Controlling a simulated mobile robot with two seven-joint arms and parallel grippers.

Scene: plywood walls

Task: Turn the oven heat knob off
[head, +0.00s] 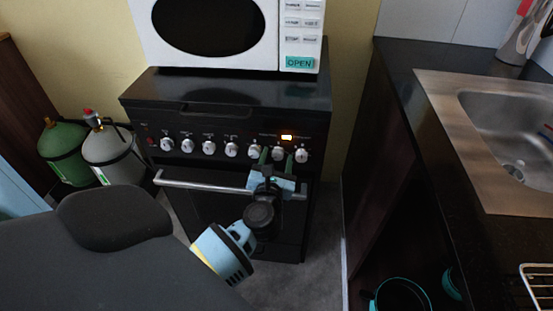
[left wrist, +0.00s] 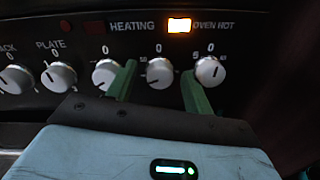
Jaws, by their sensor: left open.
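The black oven (head: 215,110) stands against the wall with a row of silver knobs on its front panel. My left gripper (head: 278,157) is open at the right part of this row. In the left wrist view its two green fingers (left wrist: 160,88) stand either side of a silver knob (left wrist: 160,72), whose mark points to the lower left. I cannot tell whether they touch it. The rightmost knob (left wrist: 210,70) is just right of the right finger, its mark near vertical. Which knob is the oven heat knob is not clear. My right gripper is not in view.
An orange lamp (left wrist: 179,25) beside the "OVEN HOT" label is lit. The oven door handle (head: 205,184) runs below the knobs. A white microwave (head: 235,35) sits on top. Gas bottles (head: 110,150) stand at left; a dark counter with a sink (head: 510,110) is at right.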

